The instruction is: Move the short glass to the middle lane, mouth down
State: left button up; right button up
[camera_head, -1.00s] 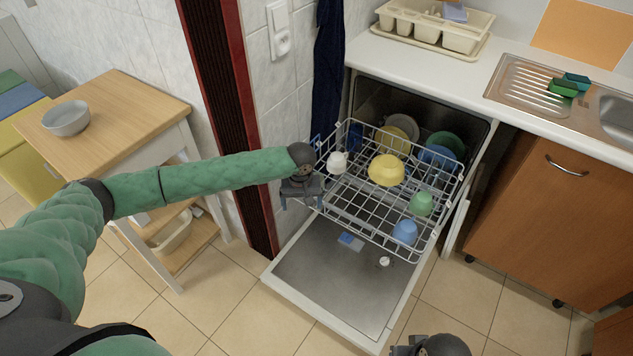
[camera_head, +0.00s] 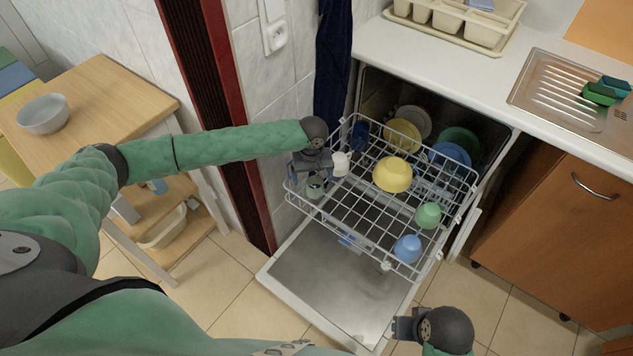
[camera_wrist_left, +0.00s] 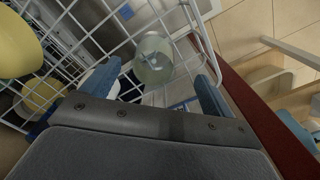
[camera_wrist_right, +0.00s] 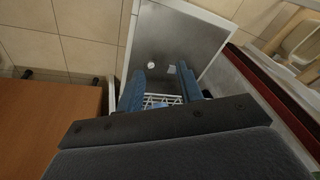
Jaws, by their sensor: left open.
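The short glass (camera_head: 315,187) is clear and greenish, at the left front corner of the dish rack (camera_head: 352,223). In the left wrist view the glass (camera_wrist_left: 153,58) shows against the rack wires, between the finger lines; I cannot tell which way its mouth faces. My left gripper (camera_head: 309,174) is open just above the glass, its fingers apart and not visibly closed on it. My right gripper (camera_head: 398,327) is low in front of the dishwasher; in the right wrist view its fingers (camera_wrist_right: 163,85) are apart with nothing between them.
In the rack are a white cup (camera_head: 340,164) close beside my left gripper, a yellow bowl (camera_head: 392,174), a green cup (camera_head: 428,214), a blue cup (camera_head: 407,248) and plates behind. The open dishwasher door (camera_head: 328,283) lies below. Rack wires between the cups are partly bare.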

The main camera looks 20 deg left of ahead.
aim_at(315, 180)
pick_arm(q)
jog(key=shift+f, duration=0.75)
jog(key=f, duration=0.1)
jog(key=f+p, duration=0.1)
jog(key=w+f, duration=0.1)
jog(key=f, duration=0.1)
jog(key=shift+d, duration=0.25)
jog(key=shift+f, duration=0.6)
jog(key=c, duration=1.2)
pick_arm(e)
jog(key=shift+s+d+r+g+h, duration=0.15)
jog(key=shift+s+d+r, duration=0.1)
jog(key=shift+d+r, duration=0.25)
jog(key=shift+s+d+r+g+h, duration=0.15)
jog(key=shift+s+d+r, duration=0.1)
jog(key=shift+d+r, duration=0.2)
